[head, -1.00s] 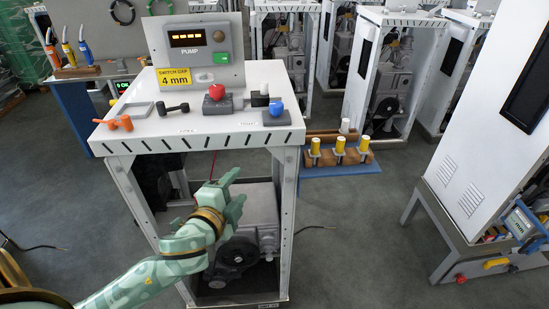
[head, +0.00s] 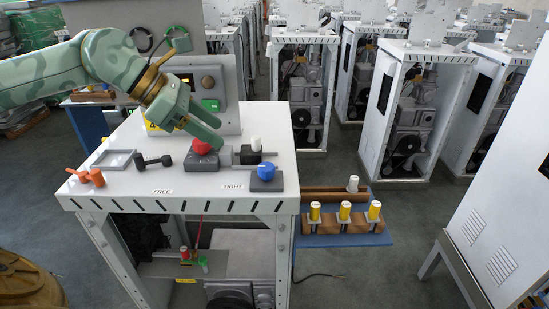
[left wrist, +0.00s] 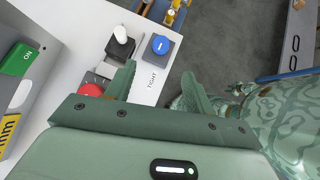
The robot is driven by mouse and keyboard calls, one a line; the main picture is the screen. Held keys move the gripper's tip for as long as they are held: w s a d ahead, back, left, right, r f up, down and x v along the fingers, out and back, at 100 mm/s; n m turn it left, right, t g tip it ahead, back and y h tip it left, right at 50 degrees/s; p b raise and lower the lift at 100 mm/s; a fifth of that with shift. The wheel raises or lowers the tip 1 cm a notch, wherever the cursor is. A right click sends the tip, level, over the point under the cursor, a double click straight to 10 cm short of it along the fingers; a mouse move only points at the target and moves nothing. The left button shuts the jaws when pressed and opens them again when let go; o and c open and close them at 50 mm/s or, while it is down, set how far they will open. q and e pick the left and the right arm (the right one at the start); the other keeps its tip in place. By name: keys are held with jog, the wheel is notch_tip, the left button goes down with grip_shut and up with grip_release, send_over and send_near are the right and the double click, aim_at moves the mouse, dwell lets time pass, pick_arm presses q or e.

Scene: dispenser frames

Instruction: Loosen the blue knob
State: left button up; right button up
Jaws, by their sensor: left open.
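The blue knob (head: 266,170) sits on a dark grey block at the right front corner of the white bench top (head: 140,190), by the printed word TIGHT. It also shows in the left wrist view (left wrist: 160,44), beyond the fingertips, with a pale mark across its top. My left gripper (head: 202,137) is above the bench near the red knob (head: 200,147), up and to the left of the blue knob. In the left wrist view its two fingers (left wrist: 158,84) are apart with nothing between them. My right gripper is in neither view.
The red knob stands close to the left gripper. A black piece with a white top (head: 256,148) stands behind the blue knob. An orange handle (head: 88,177), a black bar (head: 153,160) and the grey panel (head: 215,95) are also on the bench. Yellow-topped cylinders (head: 344,211) stand lower right.

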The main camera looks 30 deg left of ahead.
aim_at(266, 166)
pick_arm(q)
jog(key=p+x, duration=0.2)
jog(key=x, duration=0.9)
jog(key=shift+d+f, duration=0.2)
jog(key=shift+d, duration=0.1)
jog(key=x, duration=0.2)
jog(key=shift+w+d+f, duration=0.2)
jog(key=shift+f, duration=0.25)
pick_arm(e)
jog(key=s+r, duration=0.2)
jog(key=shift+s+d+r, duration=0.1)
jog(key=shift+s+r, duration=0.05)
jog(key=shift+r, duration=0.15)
pick_arm(q)
jog(key=shift+c, duration=0.3)
jog(key=c, duration=0.9)
